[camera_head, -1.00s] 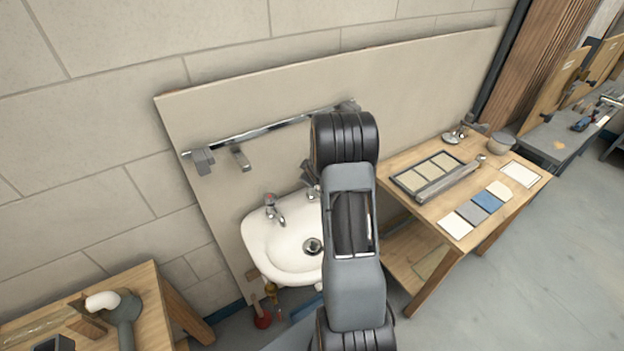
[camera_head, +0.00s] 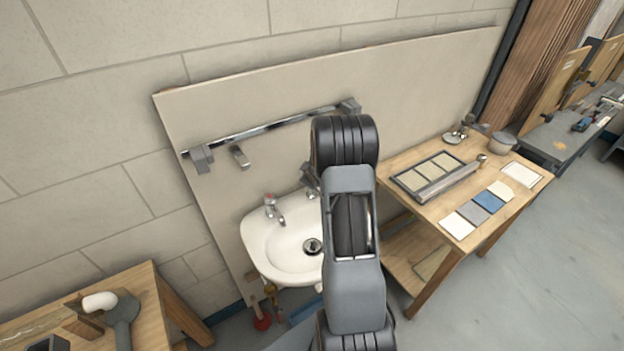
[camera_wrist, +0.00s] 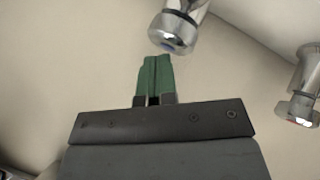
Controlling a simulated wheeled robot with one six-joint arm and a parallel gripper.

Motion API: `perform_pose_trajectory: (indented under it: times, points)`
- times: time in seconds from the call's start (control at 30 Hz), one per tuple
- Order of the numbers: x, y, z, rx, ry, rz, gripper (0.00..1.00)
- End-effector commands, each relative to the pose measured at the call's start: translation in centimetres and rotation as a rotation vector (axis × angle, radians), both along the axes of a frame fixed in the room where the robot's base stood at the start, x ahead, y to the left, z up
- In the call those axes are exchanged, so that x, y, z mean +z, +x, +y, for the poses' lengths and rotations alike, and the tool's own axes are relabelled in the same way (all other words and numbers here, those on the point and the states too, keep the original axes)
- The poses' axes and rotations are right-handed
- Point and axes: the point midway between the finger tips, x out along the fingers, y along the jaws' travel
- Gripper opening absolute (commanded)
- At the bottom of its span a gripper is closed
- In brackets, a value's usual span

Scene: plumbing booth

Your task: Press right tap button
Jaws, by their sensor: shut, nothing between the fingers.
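The right tap (camera_wrist: 178,28), chrome with a blue mark on its button end, is at the top centre of the wrist view. The left tap (camera_head: 275,209), with a red mark, stands on the white sink (camera_head: 268,254); it also shows at the right edge of the wrist view (camera_wrist: 300,90). My gripper (camera_wrist: 157,60) has green fingers, shut with nothing between them. Its tips appear just short of the blue-marked end; I cannot tell whether they touch. In the head view my arm hides most of the gripper and the right tap area.
A chrome rail (camera_head: 265,129) is fixed on the panel (camera_head: 420,90) above the sink. A wooden table (camera_head: 400,170) with sample tiles stands at right, and another wooden table (camera_head: 150,290) with a grey pipe at lower left. A red plunger (camera_head: 262,322) is below the sink.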

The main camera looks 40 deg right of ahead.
Motion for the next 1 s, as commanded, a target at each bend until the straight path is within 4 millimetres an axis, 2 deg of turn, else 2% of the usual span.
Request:
perform_pose_trajectory:
  times: [0.37, 0.77, 1.0]
  points:
    - [0.1, -0.1, 0.0, -0.001, 0.001, 0.003, 0.0]
    - [2.1, -0.1, 0.0, 0.0, 0.001, 0.003, 0.0]
    - [2.1, 0.0, 0.0, 0.0, 0.001, 0.001, 0.0]
